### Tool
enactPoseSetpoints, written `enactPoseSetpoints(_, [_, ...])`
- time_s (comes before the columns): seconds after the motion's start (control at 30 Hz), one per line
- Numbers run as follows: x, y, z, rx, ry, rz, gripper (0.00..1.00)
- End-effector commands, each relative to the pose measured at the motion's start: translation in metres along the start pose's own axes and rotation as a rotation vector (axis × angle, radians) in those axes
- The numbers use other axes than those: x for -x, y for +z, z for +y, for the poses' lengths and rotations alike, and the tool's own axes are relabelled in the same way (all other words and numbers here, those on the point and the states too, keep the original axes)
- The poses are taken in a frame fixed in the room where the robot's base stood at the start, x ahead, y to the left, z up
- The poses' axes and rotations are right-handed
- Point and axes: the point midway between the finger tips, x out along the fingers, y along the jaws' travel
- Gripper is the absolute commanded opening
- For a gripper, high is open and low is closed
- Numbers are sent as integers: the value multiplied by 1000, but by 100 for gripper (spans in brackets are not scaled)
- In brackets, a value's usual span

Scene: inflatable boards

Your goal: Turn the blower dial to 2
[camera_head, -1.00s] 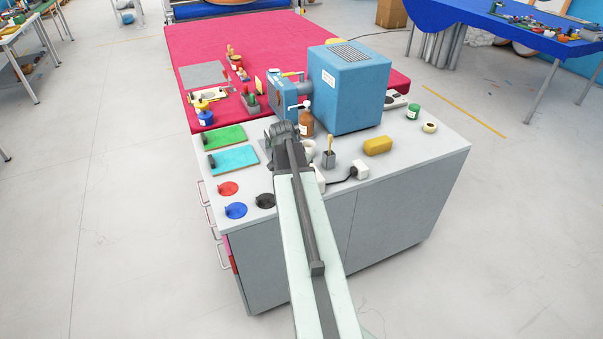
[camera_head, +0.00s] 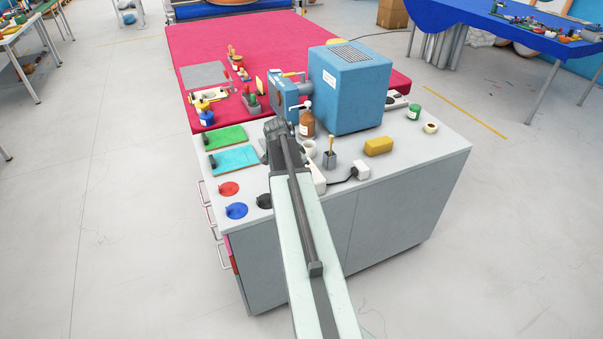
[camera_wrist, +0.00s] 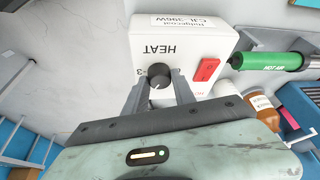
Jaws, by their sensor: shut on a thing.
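In the wrist view a black round dial (camera_wrist: 159,75) with a pale pointer mark sits on a white box (camera_wrist: 200,50). The box is lettered HEAT, upside down in this view, and a "3" shows left of the dial. My gripper (camera_wrist: 160,82) has a finger on each side of the dial and is shut on it. A red switch (camera_wrist: 207,70) is on the same face. In the head view part of a white box (camera_head: 317,178) shows right of my arm; my fingers and the dial are hidden there. A large blue machine (camera_head: 350,88) stands behind.
A brown bottle (camera_head: 307,122), a grey holder (camera_head: 330,160) and a yellow block (camera_head: 378,146) stand on the grey cabinet top (camera_head: 430,150). In the wrist view a green hot-air tool (camera_wrist: 268,60) lies right of the box.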

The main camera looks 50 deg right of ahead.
Motion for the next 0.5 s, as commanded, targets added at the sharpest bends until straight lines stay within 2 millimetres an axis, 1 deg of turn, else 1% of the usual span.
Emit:
enactPoseSetpoints(0.07, [0,0,1,0,3,-2,0])
enactPoseSetpoints(0.1, [0,0,1,0,3,-2,40])
enactPoseSetpoints(0.13, [0,0,1,0,3,-2,48])
enactPoseSetpoints(0.17, [0,0,1,0,3,-2,52])
enactPoseSetpoints(0.5, [2,0,0,1,1,-1,52])
